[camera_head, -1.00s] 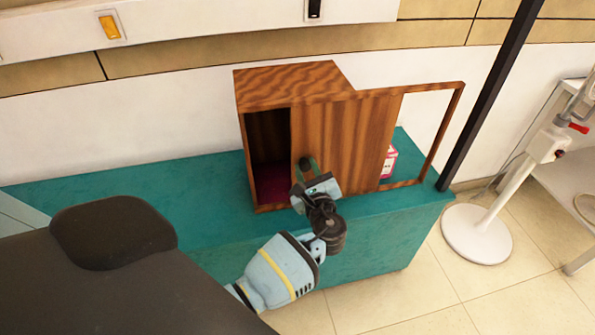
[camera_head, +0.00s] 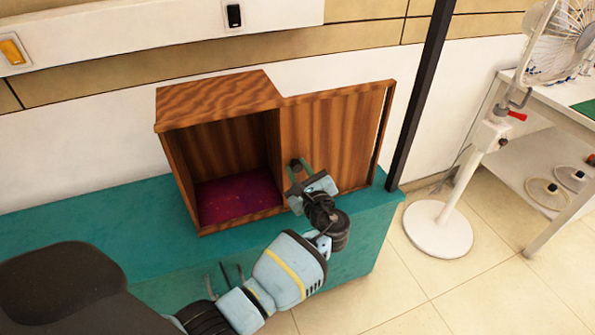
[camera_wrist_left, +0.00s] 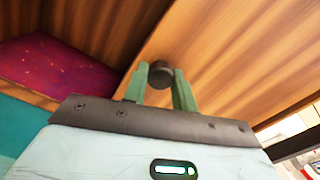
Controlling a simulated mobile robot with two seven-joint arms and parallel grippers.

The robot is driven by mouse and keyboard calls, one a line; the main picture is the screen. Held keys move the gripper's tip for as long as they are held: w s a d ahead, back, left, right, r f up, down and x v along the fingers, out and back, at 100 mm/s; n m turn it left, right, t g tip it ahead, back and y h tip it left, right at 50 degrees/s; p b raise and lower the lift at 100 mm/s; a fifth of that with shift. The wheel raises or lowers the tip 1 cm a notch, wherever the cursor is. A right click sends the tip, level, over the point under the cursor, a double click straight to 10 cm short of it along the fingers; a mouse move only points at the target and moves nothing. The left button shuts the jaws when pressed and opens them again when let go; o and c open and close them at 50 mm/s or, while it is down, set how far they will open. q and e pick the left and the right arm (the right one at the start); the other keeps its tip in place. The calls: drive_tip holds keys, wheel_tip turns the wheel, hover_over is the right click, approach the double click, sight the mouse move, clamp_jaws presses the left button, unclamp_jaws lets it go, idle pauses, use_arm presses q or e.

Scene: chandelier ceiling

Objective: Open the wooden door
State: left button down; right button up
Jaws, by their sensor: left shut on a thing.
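The wooden door (camera_head: 332,130) is a sliding panel in a frame that reaches out to the right of a wooden cabinet (camera_head: 215,100). The panel stands almost wholly to the right, with a narrow gap at the frame's right end. The cabinet's front is open and shows a dark red floor (camera_head: 238,197). My left gripper (camera_head: 298,172) is shut on the door's dark round knob, near the panel's left edge. In the left wrist view the green fingers sit on both sides of the knob (camera_wrist_left: 160,74). My right gripper is not in view.
The cabinet stands on a teal counter (camera_head: 100,205). A black post (camera_head: 420,95) rises at the counter's right end. A white fan (camera_head: 440,225) stands on the floor to the right, before a white table (camera_head: 560,130).

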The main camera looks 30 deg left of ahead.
use_arm(q)
drive_tip(key=c, duration=1.1)
unclamp_jaws()
drive_tip(key=shift+v, duration=3.95)
